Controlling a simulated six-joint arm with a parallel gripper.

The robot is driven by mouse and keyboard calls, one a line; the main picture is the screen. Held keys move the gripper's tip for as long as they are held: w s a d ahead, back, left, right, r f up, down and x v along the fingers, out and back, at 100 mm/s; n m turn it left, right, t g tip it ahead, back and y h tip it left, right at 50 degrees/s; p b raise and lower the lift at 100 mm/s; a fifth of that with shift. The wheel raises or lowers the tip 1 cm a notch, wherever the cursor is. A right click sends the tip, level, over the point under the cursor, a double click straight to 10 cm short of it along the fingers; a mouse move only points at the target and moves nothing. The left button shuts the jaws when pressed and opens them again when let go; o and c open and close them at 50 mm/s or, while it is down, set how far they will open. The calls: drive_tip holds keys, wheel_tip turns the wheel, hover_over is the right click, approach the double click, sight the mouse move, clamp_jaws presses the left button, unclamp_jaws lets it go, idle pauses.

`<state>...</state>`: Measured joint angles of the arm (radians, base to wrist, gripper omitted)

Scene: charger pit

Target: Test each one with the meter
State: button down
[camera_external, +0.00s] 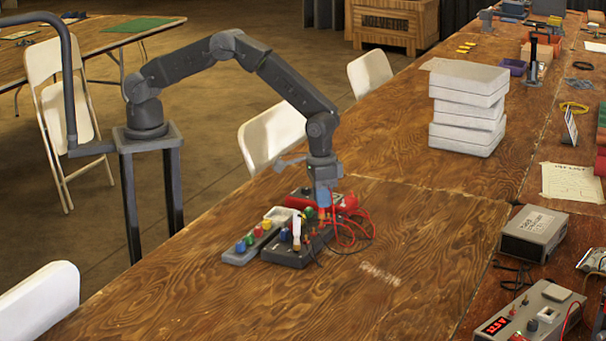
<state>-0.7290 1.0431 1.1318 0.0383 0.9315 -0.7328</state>
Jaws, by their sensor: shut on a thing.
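My gripper (324,188) points straight down over the group of parts at the table's left side. It is shut on a small blue piece (324,198), whose lower end is partly hidden among the parts. Directly below and in front is a dark block (287,256) with small coloured pieces and an upright white piece (297,230). To its left is a grey strip (236,257) with a row of coloured pieces. Red cylindrical parts (348,202) lie behind and beside the gripper. Red and black leads (352,238) loop to the right. I cannot tell which part is the meter.
A stack of white boxes (468,108) stands farther back. A grey box (533,234) and a device with a red display (497,325) stand at the right. The wood between them and the parts is mostly clear. White chairs (272,138) line the left edge.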

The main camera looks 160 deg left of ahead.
drive_tip(key=shift+f, duration=0.9)
idle(1.3)
drive_tip(key=c, duration=1)
unclamp_jaws()
drive_tip(key=shift+o, duration=0.4)
drive_tip(key=shift+o, duration=1.2)
drive_tip(key=shift+r, duration=0.1)
drive_tip(key=shift+r, duration=3.65)
